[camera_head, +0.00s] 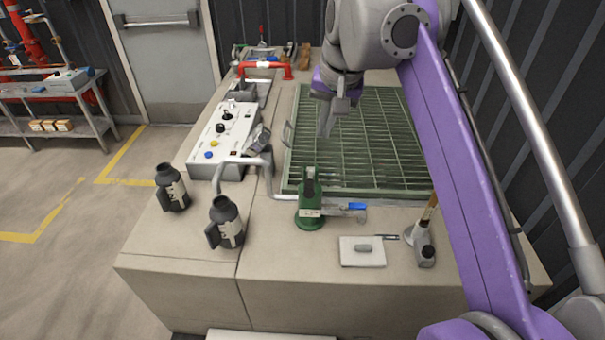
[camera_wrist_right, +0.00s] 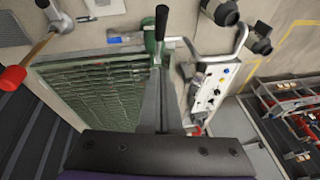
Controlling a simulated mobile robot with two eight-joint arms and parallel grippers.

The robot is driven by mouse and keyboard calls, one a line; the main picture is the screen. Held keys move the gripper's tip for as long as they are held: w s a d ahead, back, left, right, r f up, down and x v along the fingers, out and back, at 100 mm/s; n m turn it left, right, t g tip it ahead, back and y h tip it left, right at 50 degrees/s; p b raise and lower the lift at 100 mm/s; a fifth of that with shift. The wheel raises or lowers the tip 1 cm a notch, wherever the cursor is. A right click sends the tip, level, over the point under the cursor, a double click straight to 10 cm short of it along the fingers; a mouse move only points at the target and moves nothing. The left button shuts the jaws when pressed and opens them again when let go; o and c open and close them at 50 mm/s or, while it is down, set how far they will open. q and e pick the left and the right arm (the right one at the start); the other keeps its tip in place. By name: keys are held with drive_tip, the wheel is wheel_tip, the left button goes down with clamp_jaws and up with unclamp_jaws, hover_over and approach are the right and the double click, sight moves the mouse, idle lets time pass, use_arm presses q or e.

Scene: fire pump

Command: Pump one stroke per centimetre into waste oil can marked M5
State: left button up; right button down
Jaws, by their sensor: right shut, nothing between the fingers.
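A green hand pump (camera_head: 309,205) with a black upright handle stands on the bench in front of the green grating. It also shows in the right wrist view (camera_wrist_right: 150,42). A grey bent pipe (camera_head: 247,160) runs left from the pump, its end close to the mouth of the nearer dark can (camera_head: 228,225). Another dark can (camera_head: 173,188) stands farther left. Both have pale labels whose marks I cannot read. My right gripper (camera_head: 326,125) is shut and empty, above the grating and behind the pump. My left gripper is out of view.
A white control box (camera_head: 222,140) with knobs stands behind the cans. The grating (camera_head: 375,145) is clear.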

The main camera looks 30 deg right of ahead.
drive_tip(key=shift+d+f, duration=0.1)
drive_tip(key=b, duration=0.2)
hover_over(310, 182)
drive_tip(key=f, duration=1.1)
drive_tip(key=shift+s+d+f, duration=0.25)
drive_tip(key=shift+d+f, duration=0.05)
drive_tip(key=shift+d, duration=0.05)
drive_tip(key=shift+s+a+f, duration=0.25)
drive_tip(key=shift+a+f, duration=0.05)
drive_tip(key=shift+f, duration=0.3)
